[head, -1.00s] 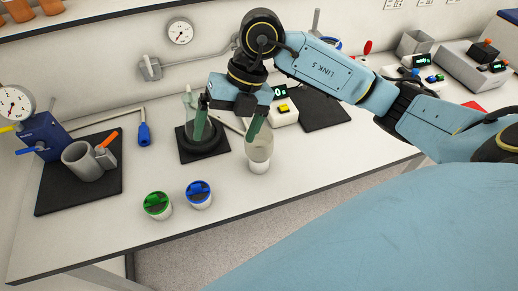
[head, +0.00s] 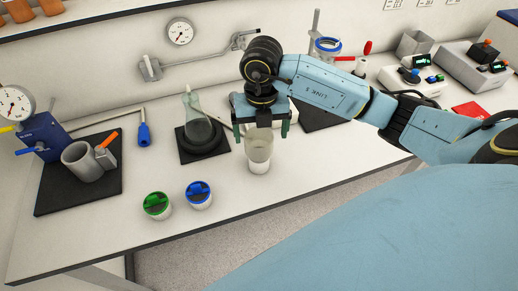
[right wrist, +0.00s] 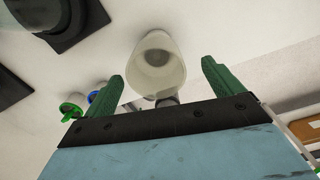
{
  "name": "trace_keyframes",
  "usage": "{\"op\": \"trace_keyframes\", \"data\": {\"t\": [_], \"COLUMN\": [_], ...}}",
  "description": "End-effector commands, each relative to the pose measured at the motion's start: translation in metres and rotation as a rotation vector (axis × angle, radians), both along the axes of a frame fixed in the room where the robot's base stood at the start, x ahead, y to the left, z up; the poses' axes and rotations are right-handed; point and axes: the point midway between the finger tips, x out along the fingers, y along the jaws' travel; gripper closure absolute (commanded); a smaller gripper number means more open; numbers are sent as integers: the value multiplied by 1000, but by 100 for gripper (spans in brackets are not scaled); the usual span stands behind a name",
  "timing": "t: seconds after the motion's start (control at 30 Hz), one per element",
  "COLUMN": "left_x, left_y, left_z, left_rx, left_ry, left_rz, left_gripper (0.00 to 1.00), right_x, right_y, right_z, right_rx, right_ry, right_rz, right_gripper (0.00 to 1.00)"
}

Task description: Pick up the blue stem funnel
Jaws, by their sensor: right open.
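A blue-rimmed round piece (head: 328,44), which looks like the blue stem funnel, sits on a stand at the back of the bench, right of the middle. Its lower part is hard to make out behind my right arm. My right gripper (head: 262,128) is open, its green fingers pointing down, with nothing held. In the right wrist view the cup (right wrist: 157,62) shows beyond and between the open fingers (right wrist: 162,78). My left gripper is not in view.
A conical flask (head: 197,125) stands on a black pad left of my gripper. Green-topped (head: 157,205) and blue-topped (head: 199,194) jars stand nearer the front edge. A grey cylinder (head: 88,160) is at left; control boxes (head: 411,82) are at right. The bench's front strip is mostly clear.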

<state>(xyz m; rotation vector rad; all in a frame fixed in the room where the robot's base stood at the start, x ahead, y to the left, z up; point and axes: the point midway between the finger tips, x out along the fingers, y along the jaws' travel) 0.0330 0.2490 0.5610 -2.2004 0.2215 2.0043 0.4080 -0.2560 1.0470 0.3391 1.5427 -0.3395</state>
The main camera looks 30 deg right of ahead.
Motion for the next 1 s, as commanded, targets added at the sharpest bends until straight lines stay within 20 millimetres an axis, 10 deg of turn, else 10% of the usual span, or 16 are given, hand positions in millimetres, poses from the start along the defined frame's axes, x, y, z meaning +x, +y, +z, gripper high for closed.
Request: {"op": "trace_keyframes", "data": {"t": [0.57,1.0], "left_x": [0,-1], "left_y": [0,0], "left_z": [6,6], "left_rx": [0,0], "left_ry": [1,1], "left_rz": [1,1], "left_gripper": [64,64], "right_x": [3,3], "right_y": [4,4], "right_z": [-43,-42], "right_rx": [0,0], "right_ry": [1,0], "right_rz": [1,1], "right_gripper": [9,57]}}
